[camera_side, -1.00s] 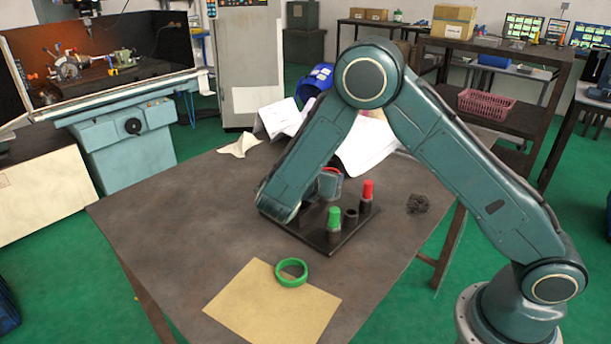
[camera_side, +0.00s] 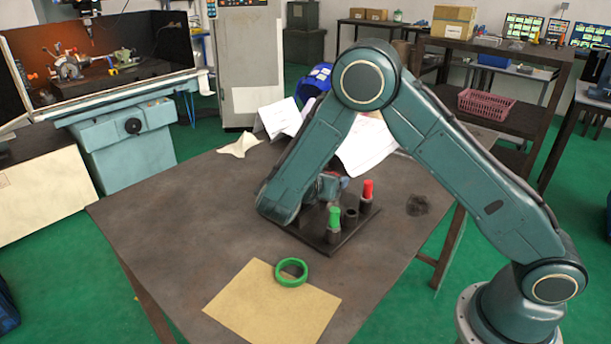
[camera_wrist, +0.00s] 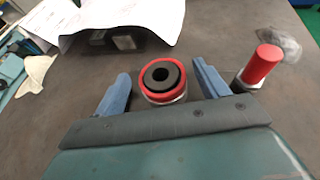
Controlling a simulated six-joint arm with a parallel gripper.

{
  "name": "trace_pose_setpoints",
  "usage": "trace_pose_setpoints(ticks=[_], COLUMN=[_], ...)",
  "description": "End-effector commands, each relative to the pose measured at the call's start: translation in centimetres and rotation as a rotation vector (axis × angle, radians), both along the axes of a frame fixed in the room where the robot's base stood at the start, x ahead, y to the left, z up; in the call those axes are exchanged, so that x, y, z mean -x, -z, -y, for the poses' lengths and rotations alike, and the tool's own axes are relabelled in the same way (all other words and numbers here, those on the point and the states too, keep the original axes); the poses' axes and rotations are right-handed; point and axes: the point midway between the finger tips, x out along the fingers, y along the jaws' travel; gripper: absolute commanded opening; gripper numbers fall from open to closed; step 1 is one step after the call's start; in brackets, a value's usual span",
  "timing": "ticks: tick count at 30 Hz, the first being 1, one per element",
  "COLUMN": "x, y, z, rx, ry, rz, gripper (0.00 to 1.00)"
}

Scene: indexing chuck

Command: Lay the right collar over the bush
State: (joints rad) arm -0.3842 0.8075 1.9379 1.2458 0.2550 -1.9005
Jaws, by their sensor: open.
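In the wrist view a red collar (camera_wrist: 162,97) lies around a dark bush (camera_wrist: 161,75) with a round hole in its top. My gripper (camera_wrist: 161,72) is open, one blue-grey finger on each side of the collar with gaps between. In the side view my gripper (camera_side: 326,187) is low over the dark base plate (camera_side: 330,246), and the red collar and bush are mostly hidden behind my arm. A green collar (camera_side: 291,272) lies on a tan sheet (camera_side: 262,305) at the table's front.
On the plate stand a green-topped peg (camera_side: 334,220), a red-topped peg (camera_side: 367,192) and a short dark post (camera_side: 350,217). A dark swarf clump (camera_side: 418,205) lies right of the plate. Papers (camera_side: 365,150) lie behind. The left of the table is clear.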

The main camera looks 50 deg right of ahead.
Motion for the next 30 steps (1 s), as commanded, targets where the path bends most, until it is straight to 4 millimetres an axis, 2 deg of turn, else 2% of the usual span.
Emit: trace_pose_setpoints(ticks=[5, 11, 24, 30], x=[0.1, 0.6, 2.3, 2.9], y=[-0.3, -1.0, -3.8, -4.8], z=[-0.6, -2.4, -9.0, -11.2], rx=[0.0, -0.001, 0.0, 0.0], ry=[-0.002, -0.003, -0.005, -0.001], rz=[0.001, 0.002, 0.002, 0.002], gripper=[0.73, 0.73, 0.73, 0.73])
